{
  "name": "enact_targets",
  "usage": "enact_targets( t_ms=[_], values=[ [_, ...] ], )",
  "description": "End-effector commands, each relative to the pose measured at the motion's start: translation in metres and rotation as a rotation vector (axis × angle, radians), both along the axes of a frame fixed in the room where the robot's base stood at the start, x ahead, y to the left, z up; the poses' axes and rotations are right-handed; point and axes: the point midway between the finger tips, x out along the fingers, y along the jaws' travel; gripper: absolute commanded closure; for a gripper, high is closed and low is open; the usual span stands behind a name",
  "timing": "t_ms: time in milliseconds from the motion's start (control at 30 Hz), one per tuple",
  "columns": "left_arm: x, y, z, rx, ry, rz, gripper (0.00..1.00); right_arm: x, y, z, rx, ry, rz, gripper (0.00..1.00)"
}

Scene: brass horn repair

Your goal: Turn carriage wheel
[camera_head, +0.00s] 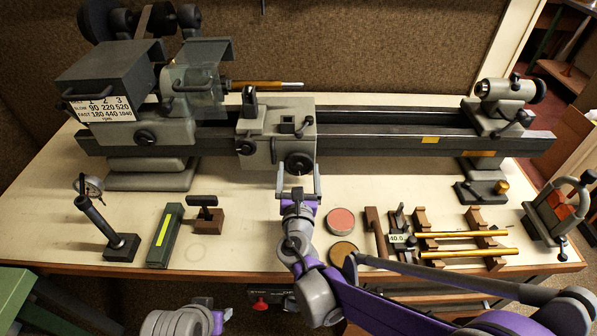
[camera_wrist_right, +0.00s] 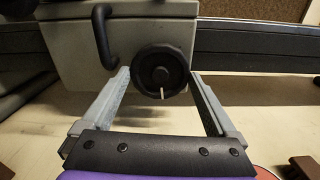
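The carriage wheel (camera_head: 299,163) is a black round handwheel on the front of the grey lathe carriage (camera_head: 258,150). In the right wrist view the wheel (camera_wrist_right: 162,72) shows a dark hub and a pale mark pointing down. My right gripper (camera_head: 299,190) is just in front of and below the wheel. In the wrist view its two fingers (camera_wrist_right: 160,85) stand wide apart, one on each side of the wheel, with a gap to the rim on both sides. It holds nothing. Part of my left arm shows at the bottom left, but I cannot make out its fingers.
The lathe bed (camera_head: 390,135) runs across the bench behind. A dial indicator stand (camera_head: 105,225), a green box (camera_head: 165,235), red and brown round tins (camera_head: 341,221) and a rack with brass rods (camera_head: 465,235) lie along the front. A curved black handle (camera_wrist_right: 103,35) sits left of the wheel.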

Motion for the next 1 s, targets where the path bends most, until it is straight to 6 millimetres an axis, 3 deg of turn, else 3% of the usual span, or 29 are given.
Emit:
enact_targets(
  t_ms=[33,233,267,667,1000],
  values=[
    [0.0000,0.0000,0.0000,0.000,0.000,0.000,0.55,-0.0001,0.0000,0.0000,0.000,0.000,0.000,0.25],
    [0.0000,0.0000,0.0000,0.000,0.000,0.000,0.55,-0.0002,0.0000,0.0000,0.000,0.000,0.000,0.61],
    [0.0000,0.0000,0.0000,0.000,0.000,0.000,0.55,-0.0002,0.0000,0.0000,0.000,0.000,0.000,0.62],
    [0.0002,0.0000,0.0013,0.000,0.000,0.000,0.55,-0.0003,0.0002,0.0000,0.094,0.000,0.000,0.62],
    [0.0006,0.0000,0.0050,0.000,-0.002,0.000,0.55,-0.0002,0.0022,0.0004,0.375,0.002,0.003,0.62]
  ],
)
